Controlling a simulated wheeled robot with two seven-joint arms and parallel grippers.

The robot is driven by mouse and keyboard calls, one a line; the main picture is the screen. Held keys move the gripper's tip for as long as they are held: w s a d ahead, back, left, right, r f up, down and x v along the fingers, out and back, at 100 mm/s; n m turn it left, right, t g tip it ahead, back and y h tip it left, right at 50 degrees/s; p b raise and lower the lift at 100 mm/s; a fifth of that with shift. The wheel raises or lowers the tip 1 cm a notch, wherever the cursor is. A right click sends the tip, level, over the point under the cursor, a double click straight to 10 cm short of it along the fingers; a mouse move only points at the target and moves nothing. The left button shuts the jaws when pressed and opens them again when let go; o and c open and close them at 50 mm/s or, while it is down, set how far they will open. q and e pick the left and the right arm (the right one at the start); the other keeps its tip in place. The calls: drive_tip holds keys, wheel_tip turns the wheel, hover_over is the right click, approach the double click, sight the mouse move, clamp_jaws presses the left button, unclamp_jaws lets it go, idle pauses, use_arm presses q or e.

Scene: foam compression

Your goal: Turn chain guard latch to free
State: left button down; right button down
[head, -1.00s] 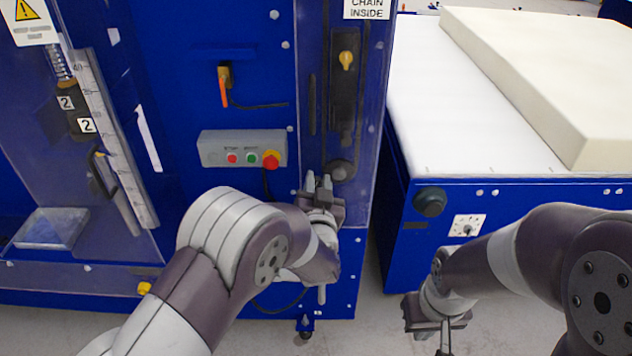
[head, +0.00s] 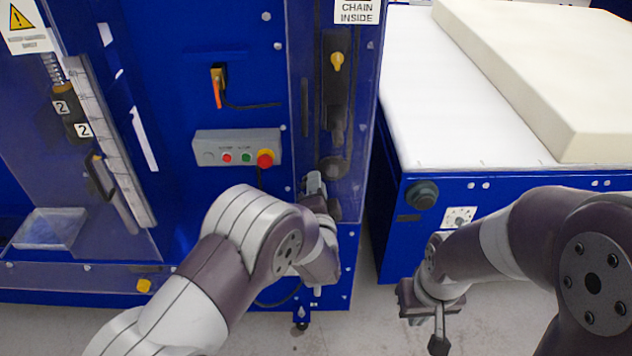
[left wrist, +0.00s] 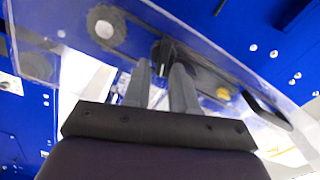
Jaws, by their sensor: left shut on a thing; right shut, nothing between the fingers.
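The clear chain guard (head: 360,140) covers a dark slot on the blue machine, under a "CHAIN INSIDE" label. My left gripper (head: 315,182) is at the guard's lower left part, with its wrist turned. In the left wrist view my left gripper's fingers (left wrist: 162,72) are shut on a small dark knob, which looks like the latch (left wrist: 164,50). The fingers partly cover it, and in the head view the gripper hides it. I cannot tell its angle. My right gripper (head: 438,342) is shut and empty, pointing down, low in front of the white-topped table.
A grey button box (head: 237,147) with a red stop knob is left of the guard. An orange-handled switch (head: 217,88) is above it. A foam block (head: 560,80) lies on the white table (head: 415,90). Bare floor shows between machine and table.

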use_arm(q)
drive_tip(key=shift+f+m+p, duration=0.2)
drive_tip(key=shift+m+p, duration=0.05)
drive_tip(key=shift+m, duration=0.65)
drive_tip(key=shift+f+m+p, duration=0.15)
drive_tip(key=shift+m+p, duration=0.1)
drive_tip(key=shift+m, duration=0.65)
drive_tip(key=c, duration=1.2)
unclamp_jaws()
drive_tip(key=shift+s, duration=0.1)
drive_tip(key=s+b, duration=0.2)
drive_tip(key=s, duration=1)
drive_tip(key=shift+s, duration=0.25)
